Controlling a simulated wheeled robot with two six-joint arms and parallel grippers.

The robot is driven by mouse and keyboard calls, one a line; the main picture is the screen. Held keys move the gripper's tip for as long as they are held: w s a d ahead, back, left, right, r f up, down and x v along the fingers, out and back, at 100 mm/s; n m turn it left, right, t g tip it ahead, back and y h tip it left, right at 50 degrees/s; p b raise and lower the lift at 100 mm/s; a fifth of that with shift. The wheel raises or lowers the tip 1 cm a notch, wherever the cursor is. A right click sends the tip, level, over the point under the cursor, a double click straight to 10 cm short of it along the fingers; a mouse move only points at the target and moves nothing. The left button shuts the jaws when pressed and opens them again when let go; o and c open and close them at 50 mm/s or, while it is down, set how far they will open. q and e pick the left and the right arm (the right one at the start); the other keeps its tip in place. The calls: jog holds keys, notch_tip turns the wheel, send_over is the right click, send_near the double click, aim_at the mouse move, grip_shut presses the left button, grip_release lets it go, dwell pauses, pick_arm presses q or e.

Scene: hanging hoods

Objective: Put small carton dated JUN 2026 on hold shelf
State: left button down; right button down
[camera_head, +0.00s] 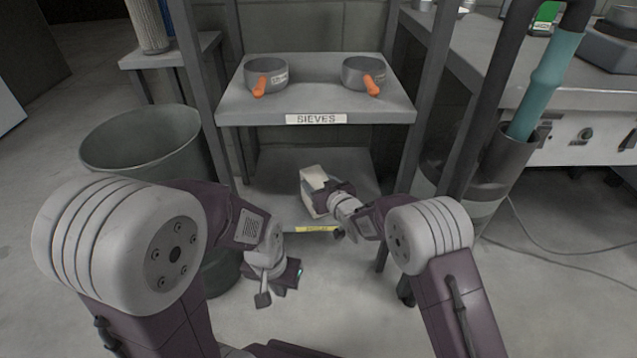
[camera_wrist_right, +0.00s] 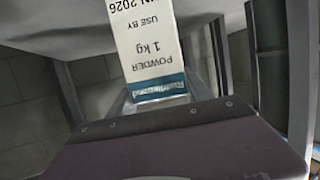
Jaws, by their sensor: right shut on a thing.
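A white small carton (camera_head: 314,187) is held by my right gripper (camera_head: 328,192) in front of the lower bay of the rack. In the right wrist view the carton (camera_wrist_right: 152,55) shows upside-down print: POWDER, 1 kg, USE BY and a date ending "N 2026", with a blue band at one end. The lower shelf (camera_head: 350,163) lies under the sieves shelf; a yellow label (camera_head: 316,229) is on its front, its print too small to read. Whether the carton touches this shelf cannot be told. My left gripper (camera_head: 273,294) is low over the floor, left of the label; its jaw gap is unclear.
The upper shelf (camera_head: 237,103) labelled SIEVES holds two grey pans (camera_head: 266,74) (camera_head: 362,70) with orange handles. A grey bin (camera_head: 140,140) stands left. Rack posts flank the bay. A dark holder (camera_head: 490,165) with a teal tube stands right. Cables lie on the floor.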

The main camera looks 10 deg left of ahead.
jog(key=shift+r, duration=0.1)
jog(key=c, duration=0.9)
grip_release()
jog(key=shift+f, duration=0.25)
jog(key=o, duration=0.5)
jog(key=shift+c, duration=0.2)
jog(key=shift+r, duration=0.3)
jog(key=shift+s+d+r+p, duration=0.15)
jog(key=shift+s+d+p, duration=0.1)
jog(key=shift+p, duration=0.1)
jog(key=p+v, duration=0.3)
jog(key=v, duration=0.2)
jog(key=shift+s+d+r, duration=0.1)
jog(key=shift+s+r, duration=0.05)
jog(key=shift+r, duration=0.1)
jog(key=v, duration=0.2)
jog(key=b+v, duration=0.2)
jog(key=v, duration=0.1)
jog(key=shift+s+d+f, duration=0.15)
jog(key=shift+s+d, duration=0.1)
jog(key=shift+s, duration=0.1)
